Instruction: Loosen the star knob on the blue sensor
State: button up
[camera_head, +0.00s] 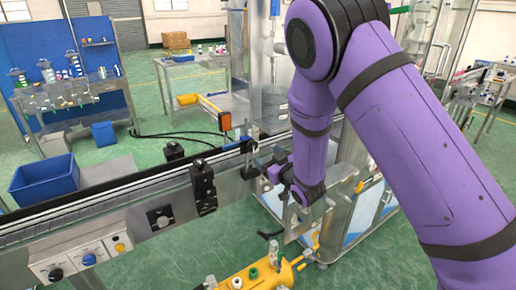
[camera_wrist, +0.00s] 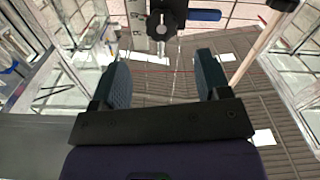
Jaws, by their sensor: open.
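In the wrist view a black star knob (camera_wrist: 166,18) is at the top, just left of a blue sensor body (camera_wrist: 204,15), on a bracket with a pale slotted plate. My gripper (camera_wrist: 162,62) is open and empty, its two dark fingers spread to either side below the knob. The knob lies beyond the fingertips and appears apart from them. In the head view my gripper (camera_head: 270,175) is beside the conveyor's side rail, under my arm. A small blue part (camera_head: 243,144) and dark bracket pieces show there just above it. The knob is too small to tell clearly in that view.
The conveyor (camera_head: 110,202) runs across the left, with black clamps (camera_head: 203,187) on its rail and an orange reflector (camera_head: 225,121) behind. A control box (camera_head: 80,257) is at the near left. A yellow fixture (camera_head: 255,275) stands below my gripper. Metal machine frames stand close on the right.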

aim_at(253, 147)
jog(key=x, duration=0.7)
jog(key=shift+w+a, duration=0.3)
jog(key=c, duration=0.9)
